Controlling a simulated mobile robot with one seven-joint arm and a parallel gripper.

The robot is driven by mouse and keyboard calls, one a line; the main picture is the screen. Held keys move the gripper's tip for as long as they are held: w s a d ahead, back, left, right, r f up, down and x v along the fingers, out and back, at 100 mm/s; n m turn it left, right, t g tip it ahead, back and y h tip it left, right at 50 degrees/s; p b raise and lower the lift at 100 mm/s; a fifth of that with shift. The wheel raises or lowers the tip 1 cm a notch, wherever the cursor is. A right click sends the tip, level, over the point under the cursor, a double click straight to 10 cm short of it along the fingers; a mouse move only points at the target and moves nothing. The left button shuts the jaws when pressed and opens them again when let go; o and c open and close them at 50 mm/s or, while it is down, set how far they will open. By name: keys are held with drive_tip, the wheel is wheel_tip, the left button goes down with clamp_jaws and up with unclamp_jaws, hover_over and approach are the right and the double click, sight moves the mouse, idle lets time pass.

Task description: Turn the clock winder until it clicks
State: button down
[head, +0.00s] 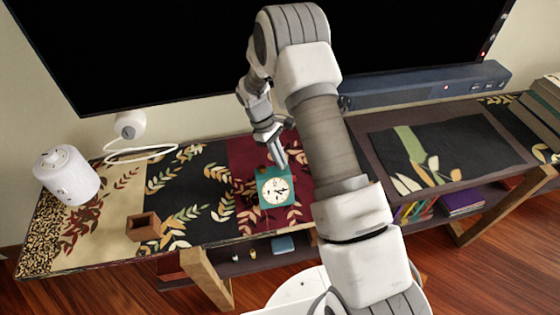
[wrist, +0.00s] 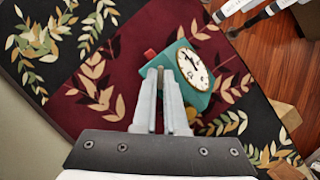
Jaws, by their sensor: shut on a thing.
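The teal clock (head: 264,201) stands on the shelf runner, its round white face turned to the front. In the wrist view the clock (wrist: 201,99) is just beyond my fingertips, with its face to the right. My gripper (head: 281,161) reaches down to the back of the clock from behind. In the wrist view the two fingers of my gripper (wrist: 166,76) are nearly together at the clock's back side, shut on the winder. The winder itself is hidden between the fingers. A small red piece (wrist: 150,54) shows beside the fingertips, and a yellow round piece (wrist: 193,115) shows below them.
A white cylinder-shaped device (head: 68,178) and a small brown open box (head: 144,227) stand to the left. A large black screen (head: 160,50) rises behind, with a blue-grey soundbar (head: 425,86) at right. Books (head: 545,105) lie far right. The runner left of the clock is mostly clear.

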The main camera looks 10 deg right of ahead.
drive_tip(key=shift+m, duration=0.6)
drive_tip(key=shift+y, duration=0.3)
drive_tip(key=c, duration=1)
unclamp_jaws()
drive_tip(key=shift+o, duration=0.2)
drive_tip(key=v, duration=1.7)
drive_tip(key=shift+w+r+p, duration=0.2)
drive_tip(key=shift+w+p, duration=0.1)
